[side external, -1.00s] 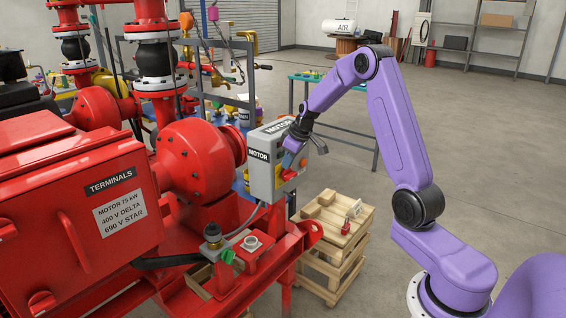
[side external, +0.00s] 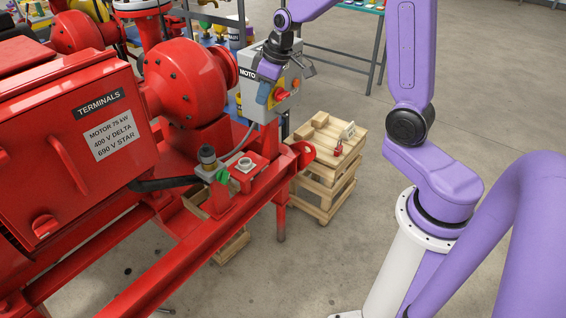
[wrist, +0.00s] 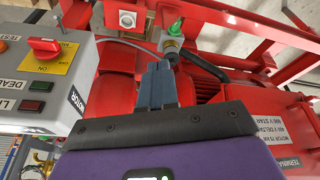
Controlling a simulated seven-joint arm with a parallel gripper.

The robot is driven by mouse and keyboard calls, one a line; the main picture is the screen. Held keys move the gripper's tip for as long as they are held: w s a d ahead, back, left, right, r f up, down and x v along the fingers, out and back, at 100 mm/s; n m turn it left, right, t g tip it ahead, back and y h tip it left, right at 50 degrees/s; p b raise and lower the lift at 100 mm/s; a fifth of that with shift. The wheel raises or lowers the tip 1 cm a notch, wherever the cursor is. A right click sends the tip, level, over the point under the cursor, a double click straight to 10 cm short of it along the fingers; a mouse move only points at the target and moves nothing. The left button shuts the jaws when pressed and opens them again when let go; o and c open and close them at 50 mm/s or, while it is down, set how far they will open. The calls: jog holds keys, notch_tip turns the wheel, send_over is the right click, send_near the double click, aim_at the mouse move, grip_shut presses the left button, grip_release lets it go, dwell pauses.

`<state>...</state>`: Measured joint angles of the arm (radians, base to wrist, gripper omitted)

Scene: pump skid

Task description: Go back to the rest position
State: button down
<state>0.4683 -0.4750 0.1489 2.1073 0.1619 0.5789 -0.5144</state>
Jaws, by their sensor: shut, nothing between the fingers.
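My gripper (side external: 262,95) is in front of the grey motor control box (side external: 292,78) in the side external view, covering part of its face and label. Its blue-grey fingers are together and empty. In the wrist view the shut fingertips (wrist: 158,68) point past the box, with red pump parts behind them. The box (wrist: 62,100) is at the left there, apart from the fingers. Its red rotary switch (wrist: 44,46) sits on a yellow plate marked ON and OFF. A red lamp and a green one show below the switch.
A red motor with a terminal box (side external: 60,150) and the skid rail (side external: 200,265) fill the left. A wooden crate (side external: 325,185) carries a red padlock (side external: 338,148) and a pale piece (side external: 347,131). The floor between crate and my base is clear.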

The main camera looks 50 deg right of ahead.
jog(key=s+a+n+g, duration=0.1)
jog(key=s+a+n, duration=0.2)
jog(key=s+a, duration=0.5)
jog(key=s+a+n+g, duration=0.2)
jog(key=s+a, duration=0.1)
jog(key=s, duration=1)
jog(key=s+d+n, duration=0.1)
jog(key=s+n, duration=0.2)
jog(key=s, duration=0.7)
jog(key=shift+d+r+h, duration=0.25)
jog(key=shift+d+h, duration=0.05)
